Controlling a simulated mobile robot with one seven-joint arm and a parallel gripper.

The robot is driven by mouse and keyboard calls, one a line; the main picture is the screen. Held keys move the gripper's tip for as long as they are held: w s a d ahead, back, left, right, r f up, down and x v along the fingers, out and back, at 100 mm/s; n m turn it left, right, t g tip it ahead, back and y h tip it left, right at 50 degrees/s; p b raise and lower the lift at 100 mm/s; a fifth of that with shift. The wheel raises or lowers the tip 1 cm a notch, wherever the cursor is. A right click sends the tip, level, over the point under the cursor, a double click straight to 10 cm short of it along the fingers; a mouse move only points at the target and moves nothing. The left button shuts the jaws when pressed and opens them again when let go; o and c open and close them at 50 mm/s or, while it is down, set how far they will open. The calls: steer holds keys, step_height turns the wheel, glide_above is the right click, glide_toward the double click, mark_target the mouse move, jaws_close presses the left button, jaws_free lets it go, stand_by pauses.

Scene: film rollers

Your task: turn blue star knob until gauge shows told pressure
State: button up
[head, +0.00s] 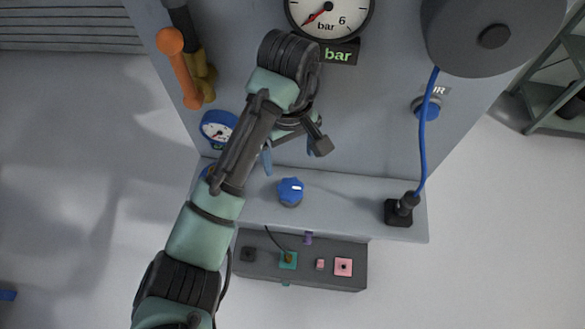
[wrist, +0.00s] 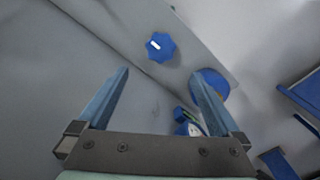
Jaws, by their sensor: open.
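The blue star knob (head: 291,191) with a white mark sits on the light grey ledge. In the wrist view the knob (wrist: 161,47) is beyond the fingertips, roughly centred between them and apart from both. My gripper (head: 268,163) is near the panel, above the knob in the head view; its fingers are partly hidden there. In the wrist view my gripper (wrist: 160,74) is open and empty. The large gauge (head: 330,12) is cut by the top edge, its red needle pointing lower left. The display (head: 338,55) below it reads "bar"; any number is hidden by my arm.
A small blue gauge (head: 218,128) and a partly hidden blue round part (wrist: 214,84) are left of the knob in the head view. An orange handle (head: 178,68), a blue cable (head: 422,150) with black plug, and a grey control box (head: 300,262) surround the area.

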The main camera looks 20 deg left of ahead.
mark_target(291, 187)
steer(key=f+b, duration=0.4)
steer(key=f, duration=0.1)
steer(key=f+b, duration=0.4)
steer(key=f, duration=0.1)
steer(key=shift+s+d, duration=0.1)
steer(key=shift+s, duration=0.1)
steer(key=shift+f+b, duration=0.35)
steer(key=shift+f, duration=0.9)
steer(key=c, duration=1.3)
steer(key=shift+c, duration=0.2)
steer(key=shift+r+p, duration=0.1)
steer(key=shift+p, duration=0.35)
